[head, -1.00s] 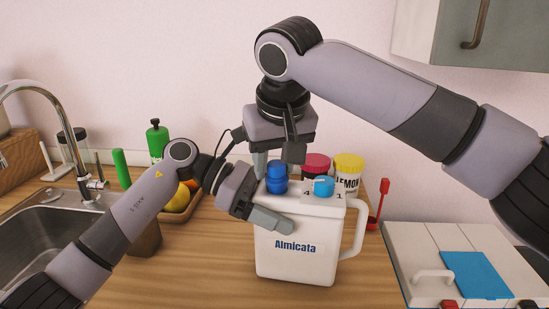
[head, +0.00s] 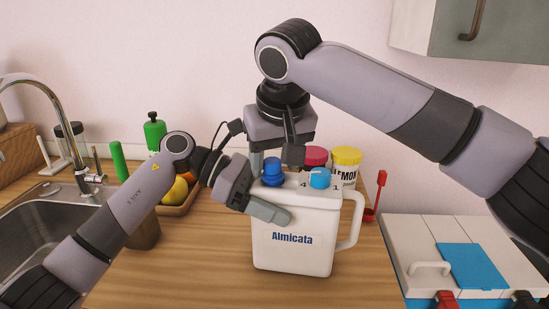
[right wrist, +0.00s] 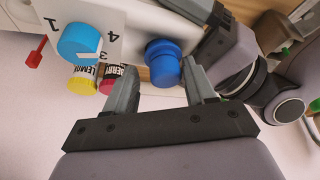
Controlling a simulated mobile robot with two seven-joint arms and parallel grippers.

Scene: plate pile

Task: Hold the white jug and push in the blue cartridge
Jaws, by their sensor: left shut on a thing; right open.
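The white jug (head: 292,255), labelled "Almicata", stands upright on the counter with its handle at the right. The blue cartridge (head: 273,172) stands up out of the jug's top at the left; its lower end is hidden. My left gripper (head: 256,207) is shut on the jug's left side, one finger across its front. My right gripper (head: 275,158) points down from above, open, its fingers on either side of the cartridge. In the right wrist view the cartridge (right wrist: 163,62) shows between the spread fingertips; whether they touch it I cannot tell.
A light blue dial (head: 320,178) with numbers sits on the jug's top, right of the cartridge. Red-lidded (head: 315,156) and yellow-lidded (head: 346,164) jars stand close behind. A white box with a blue panel (head: 472,266) is at right, a sink (head: 40,225) at left.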

